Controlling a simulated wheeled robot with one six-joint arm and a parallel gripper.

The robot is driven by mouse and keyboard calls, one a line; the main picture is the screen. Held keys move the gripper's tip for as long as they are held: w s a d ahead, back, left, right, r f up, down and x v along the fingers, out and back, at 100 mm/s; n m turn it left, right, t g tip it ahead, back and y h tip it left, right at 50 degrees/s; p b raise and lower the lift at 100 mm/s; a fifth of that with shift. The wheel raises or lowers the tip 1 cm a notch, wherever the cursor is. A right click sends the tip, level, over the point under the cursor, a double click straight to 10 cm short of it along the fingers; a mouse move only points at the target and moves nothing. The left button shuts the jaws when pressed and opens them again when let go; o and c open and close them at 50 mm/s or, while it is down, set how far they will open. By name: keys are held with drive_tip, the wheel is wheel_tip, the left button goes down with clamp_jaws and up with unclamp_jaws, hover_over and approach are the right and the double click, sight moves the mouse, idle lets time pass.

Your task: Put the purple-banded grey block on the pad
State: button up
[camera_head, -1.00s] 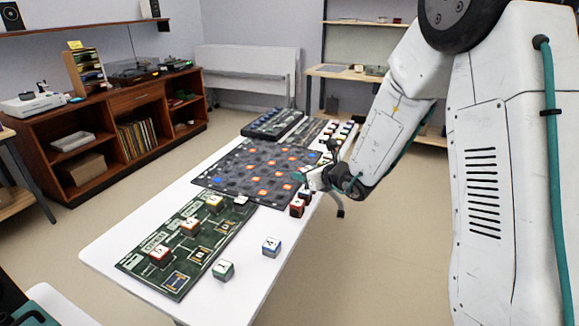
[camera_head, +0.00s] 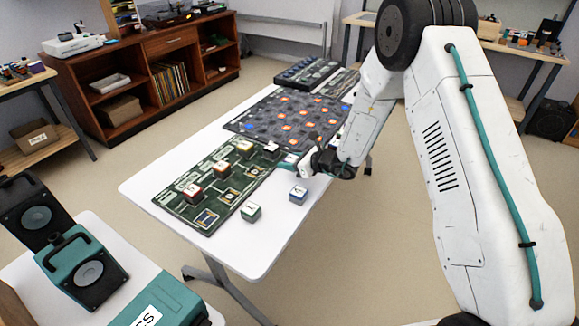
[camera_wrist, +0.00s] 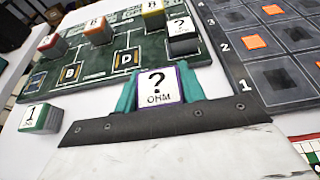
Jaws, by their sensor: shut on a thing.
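My gripper (camera_wrist: 160,93) is shut on the purple-banded block (camera_wrist: 158,85) in the wrist view. In the head view, my gripper (camera_head: 292,161) is over the table's right side, beside the green board (camera_head: 174,197). The board also fills the upper left of the wrist view (camera_wrist: 90,68). It bears outlined square pads, one lettered D (camera_wrist: 126,60) and one lettered B (camera_wrist: 71,74). I cannot tell which is the task's pad.
On the board stand a red block (camera_wrist: 53,47), an orange one (camera_wrist: 97,32), a yellow one (camera_wrist: 153,16) and a dark "?" block (camera_wrist: 182,36). A green block (camera_head: 251,212) and a blue block (camera_head: 298,195) stand on the white table (camera_head: 240,249). A dark gridded mat (camera_head: 240,126) lies behind.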

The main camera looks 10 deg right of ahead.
sight(289, 173)
drive_tip(key=shift+f, duration=1.5)
drive_tip(key=o, duration=1)
drive_tip(key=shift+f, duration=0.15)
drive_tip(key=shift+r, duration=0.2)
drive_tip(key=v, duration=1.2)
drive_tip(key=shift+r, duration=0.1)
